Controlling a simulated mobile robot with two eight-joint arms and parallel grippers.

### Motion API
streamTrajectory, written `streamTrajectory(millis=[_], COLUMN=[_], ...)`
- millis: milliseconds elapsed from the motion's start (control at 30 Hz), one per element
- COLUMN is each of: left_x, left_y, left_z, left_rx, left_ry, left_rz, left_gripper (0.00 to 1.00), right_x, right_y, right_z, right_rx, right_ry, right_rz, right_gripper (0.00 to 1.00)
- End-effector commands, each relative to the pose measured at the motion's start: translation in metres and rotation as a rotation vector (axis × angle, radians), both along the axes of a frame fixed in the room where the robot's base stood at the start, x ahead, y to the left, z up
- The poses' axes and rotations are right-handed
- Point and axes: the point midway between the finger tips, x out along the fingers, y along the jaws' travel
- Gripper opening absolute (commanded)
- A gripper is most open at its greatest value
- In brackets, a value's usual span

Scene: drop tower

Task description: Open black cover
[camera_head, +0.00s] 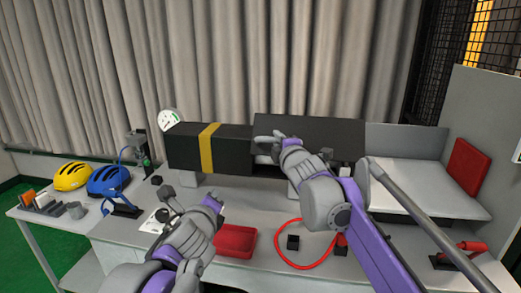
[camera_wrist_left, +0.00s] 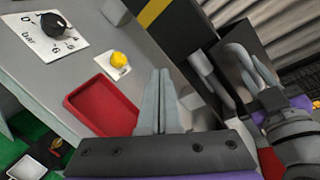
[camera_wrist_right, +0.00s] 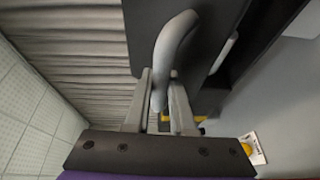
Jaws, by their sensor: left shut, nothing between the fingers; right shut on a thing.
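The black cover (camera_head: 325,131) is a flat dark panel on the right part of a long black box (camera_head: 182,146) with a yellow stripe. It looks tilted up, with a dark gap below its left front edge; the exact angle is unclear. My right gripper (camera_head: 268,141) is at the cover's left front. In the right wrist view, its fingers (camera_wrist_right: 160,95) are shut on a grey curved handle (camera_wrist_right: 176,42) beside the dark panel (camera_wrist_right: 215,38).
The red tray (camera_head: 236,242), a red ring-shaped cable (camera_head: 285,262) and small black blocks lie on the grey bench front. Yellow (camera_head: 72,176) and blue (camera_head: 108,180) helmets stand left. A round gauge (camera_head: 168,120) sits behind the box. A red pad (camera_head: 467,168) is right.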

Motion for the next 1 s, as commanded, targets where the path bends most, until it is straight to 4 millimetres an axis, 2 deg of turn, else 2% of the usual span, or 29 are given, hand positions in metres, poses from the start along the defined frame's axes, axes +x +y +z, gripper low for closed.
streamTrajectory(millis=[33, 100, 200, 300, 533, 800, 1000], left_x=[0.013, 0.025, 0.036, 0.041, 0.059, 0.105, 0.129], left_y=[-0.018, -0.040, -0.066, -0.081, -0.094, -0.105, -0.111], left_z=[0.018, 0.038, 0.057, 0.068, 0.071, 0.065, 0.062], left_rx=[0.127, 0.301, 0.490, 0.608, 0.675, 0.670, 0.669], left_ry=[-0.042, -0.101, -0.170, -0.214, -0.239, -0.237, -0.236], left_rz=[-0.081, -0.182, -0.287, -0.348, -0.382, -0.380, -0.380], left_gripper=[0.00, 0.00, 0.00, 0.00, 0.00, 0.00, 0.00], right_x=[0.000, 0.000, 0.000, 0.000, 0.000, 0.000, 0.000], right_y=[0.000, 0.000, 0.000, 0.000, 0.000, 0.000, 0.000], right_z=[0.000, 0.000, 0.000, 0.000, 0.000, 0.000, 0.000], right_rx=[0.000, 0.000, 0.000, 0.000, 0.000, 0.000, 0.000], right_ry=[-0.001, -0.001, -0.001, -0.001, -0.001, -0.001, -0.001], right_rz=[0.001, 0.001, 0.001, 0.001, 0.000, 0.000, 0.000], right_gripper=[0.00, 0.00, 0.00, 0.00, 0.00, 0.00, 0.00])
